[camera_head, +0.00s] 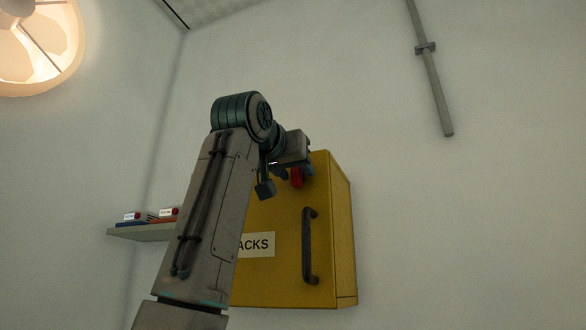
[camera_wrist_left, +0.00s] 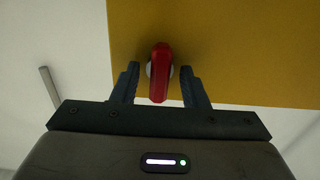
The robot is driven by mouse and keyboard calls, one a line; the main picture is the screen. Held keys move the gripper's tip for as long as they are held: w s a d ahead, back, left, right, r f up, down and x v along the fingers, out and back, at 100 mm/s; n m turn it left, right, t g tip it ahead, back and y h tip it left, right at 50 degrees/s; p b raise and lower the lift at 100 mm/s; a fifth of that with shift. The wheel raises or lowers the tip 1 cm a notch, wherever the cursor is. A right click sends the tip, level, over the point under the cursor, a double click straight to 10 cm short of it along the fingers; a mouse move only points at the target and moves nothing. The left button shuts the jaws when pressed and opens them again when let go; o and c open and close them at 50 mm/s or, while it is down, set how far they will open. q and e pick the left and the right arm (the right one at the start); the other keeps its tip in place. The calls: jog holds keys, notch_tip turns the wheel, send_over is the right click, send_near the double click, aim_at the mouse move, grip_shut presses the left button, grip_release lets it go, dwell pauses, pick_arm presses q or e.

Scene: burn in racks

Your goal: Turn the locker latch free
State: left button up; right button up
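The yellow locker (camera_head: 272,281) hangs on the wall, its door shut, with a dark vertical handle (camera_head: 308,246) on the right of its front. The red latch (camera_head: 297,178) is near the top of the door, partly hidden by my left gripper (camera_head: 286,175). In the left wrist view the red latch (camera_wrist_left: 159,72) sits on a pale round base and points along the gripper's axis. My left gripper (camera_wrist_left: 159,82) is open, with one finger on each side of the latch and a gap visible on both sides. My right gripper is not in view.
A shelf (camera_head: 142,232) with small labelled items stands left of the locker, partly behind my left arm. A label reading "ACKS" (camera_head: 257,244) is on the door, its start hidden. A grey pipe (camera_head: 433,85) runs down the wall at upper right. A lamp (camera_head: 38,45) glows at upper left.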

pick_arm(q)
jog(key=shift+s+a+f+b, duration=0.1)
jog(key=shift+s+b, duration=0.25)
jog(key=b+v, duration=0.5)
jog(key=v, duration=0.5)
jog(key=shift+w, duration=0.1)
